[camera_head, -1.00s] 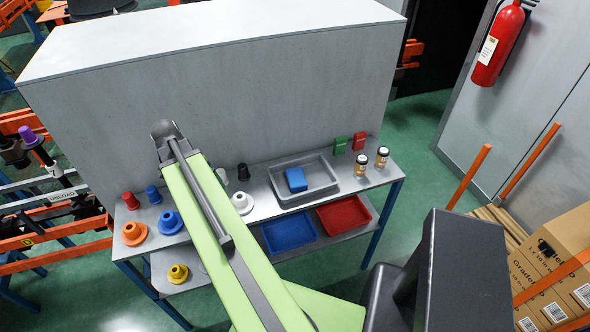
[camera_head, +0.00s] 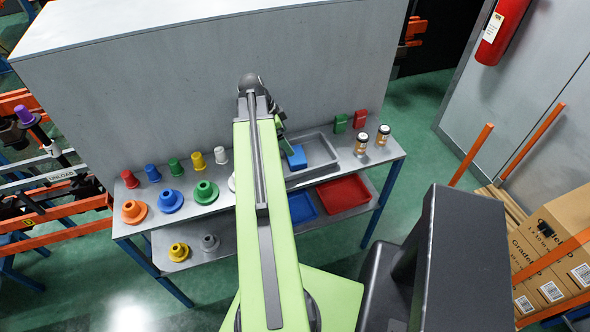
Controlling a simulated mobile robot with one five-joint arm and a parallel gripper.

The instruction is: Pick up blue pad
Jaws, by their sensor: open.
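The blue pad (camera_head: 297,158) lies in the grey tray (camera_head: 326,149) on the table's top shelf, towards the tray's left side. My gripper (camera_head: 282,138) is at the end of my light green arm, just left of the pad and above the tray's left part. It is open, and I see nothing held in it. My arm and gripper hide the tray's left end and perhaps the pad's left edge. I cannot tell the gripper's exact height above the pad.
A green block (camera_head: 341,123) and a red block (camera_head: 360,119) stand behind the tray. Two small jars (camera_head: 362,144) stand right of it. Several coloured cups and flanged pieces (camera_head: 170,201) stand on the left. A grey panel (camera_head: 160,97) rises behind the table.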

